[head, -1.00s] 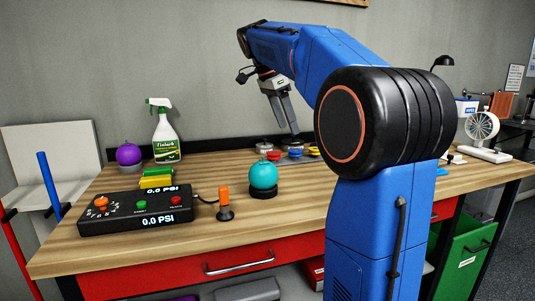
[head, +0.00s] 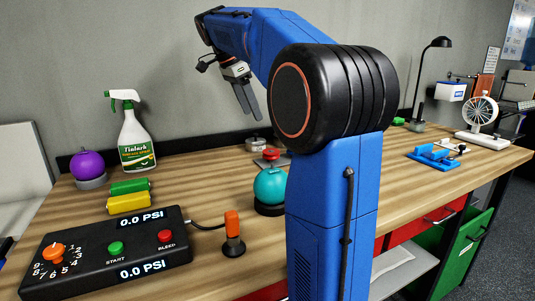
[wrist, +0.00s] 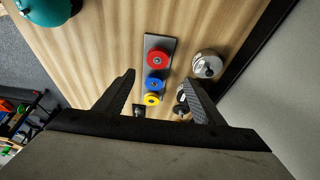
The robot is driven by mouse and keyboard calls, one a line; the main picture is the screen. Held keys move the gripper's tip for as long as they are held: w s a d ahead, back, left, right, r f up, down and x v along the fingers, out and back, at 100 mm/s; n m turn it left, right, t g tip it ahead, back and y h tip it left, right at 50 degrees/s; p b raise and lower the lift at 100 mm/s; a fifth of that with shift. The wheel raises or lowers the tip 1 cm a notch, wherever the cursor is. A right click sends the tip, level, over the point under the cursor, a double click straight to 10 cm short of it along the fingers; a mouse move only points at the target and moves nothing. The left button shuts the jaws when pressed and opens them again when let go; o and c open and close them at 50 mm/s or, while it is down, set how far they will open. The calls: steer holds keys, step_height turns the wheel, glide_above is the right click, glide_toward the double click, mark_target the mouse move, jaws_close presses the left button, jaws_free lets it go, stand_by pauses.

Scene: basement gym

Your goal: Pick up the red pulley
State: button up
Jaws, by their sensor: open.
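The red pulley (wrist: 158,59) is a round red disc with a pale centre. In the wrist view it sits at the upper end of a grey plate (wrist: 149,41), above a blue disc (wrist: 154,84) and a yellow disc (wrist: 152,99) in a row. In the head view the red pulley (head: 271,153) shows behind the teal ball, partly close to my arm. My gripper (wrist: 158,91) is open and empty. Its fingers point down over the bench, with the plate between and beyond them. In the head view my gripper (head: 250,102) hangs above the back of the bench.
A teal ball (head: 270,186) on a dark base stands in front of the red pulley. A metal weight-like object (wrist: 207,65) stands right of the plate. A spray bottle (head: 135,140), a purple ball (head: 88,167) and a control box (head: 107,250) stand on the left.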

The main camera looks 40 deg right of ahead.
glide_toward(271, 151)
step_height(271, 151, down, 3)
steer(key=d+f, duration=0.2)
steer(key=f, duration=0.2)
steer(key=shift+s+d, duration=0.25)
steer(key=shift+d, duration=0.15)
steer(key=shift+d+f, duration=0.15)
steer(key=shift+f, duration=0.25)
steer(key=c, duration=1.2)
